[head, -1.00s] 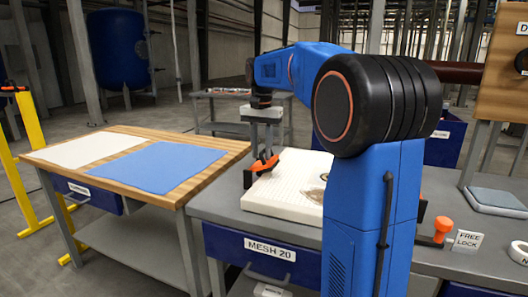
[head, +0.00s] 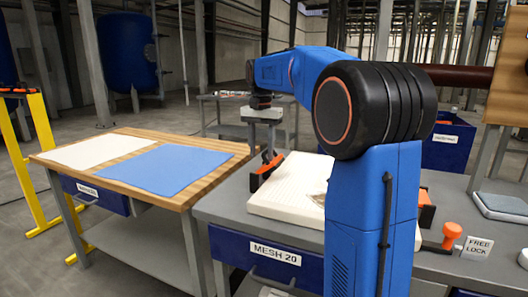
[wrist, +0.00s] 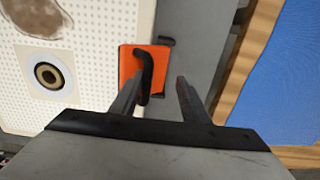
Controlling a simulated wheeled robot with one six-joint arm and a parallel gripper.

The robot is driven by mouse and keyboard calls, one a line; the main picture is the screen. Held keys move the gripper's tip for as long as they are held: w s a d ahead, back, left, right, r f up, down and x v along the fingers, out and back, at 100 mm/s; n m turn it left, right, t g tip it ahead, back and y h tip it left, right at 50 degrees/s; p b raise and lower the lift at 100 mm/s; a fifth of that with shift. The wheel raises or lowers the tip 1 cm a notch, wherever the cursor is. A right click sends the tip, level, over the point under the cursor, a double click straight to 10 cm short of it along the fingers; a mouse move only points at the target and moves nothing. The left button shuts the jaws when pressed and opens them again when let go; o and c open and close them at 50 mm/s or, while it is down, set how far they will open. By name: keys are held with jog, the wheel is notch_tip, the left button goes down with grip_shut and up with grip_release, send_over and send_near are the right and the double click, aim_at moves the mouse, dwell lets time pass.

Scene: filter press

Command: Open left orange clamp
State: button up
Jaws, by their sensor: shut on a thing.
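The left orange clamp (head: 268,167) sits at the left edge of the white perforated plate (head: 290,185) on the grey bench. In the wrist view its orange plate (wrist: 131,66) carries a black bent handle (wrist: 147,68). My gripper (head: 265,148) points down over the clamp. In the wrist view my gripper (wrist: 157,88) has its fingers at the handle, the left finger against it, and is shut on the handle with a visible gap between the fingertips. The exact contact of the right finger is unclear. My arm hides part of the plate in the head view.
A wooden table with a white sheet (head: 88,152) and a blue sheet (head: 165,168) stands left. A blue drawer marked MESH 20 (head: 268,255) is under the bench. Another orange-knobbed clamp (head: 453,231) and a FREE LOCK sign (head: 477,247) are at right.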

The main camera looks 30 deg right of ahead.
jog(key=shift+w+f, duration=0.1)
jog(key=shift+f, duration=0.1)
jog(key=o, duration=0.6)
jog(key=shift+w+a+f, duration=0.1)
jog(key=shift+w+a, duration=0.4)
jog(key=shift+w, duration=0.1)
jog(key=shift+c, duration=0.2)
jog(key=shift+o, duration=0.5)
jog(key=shift+w+a+f, duration=0.1)
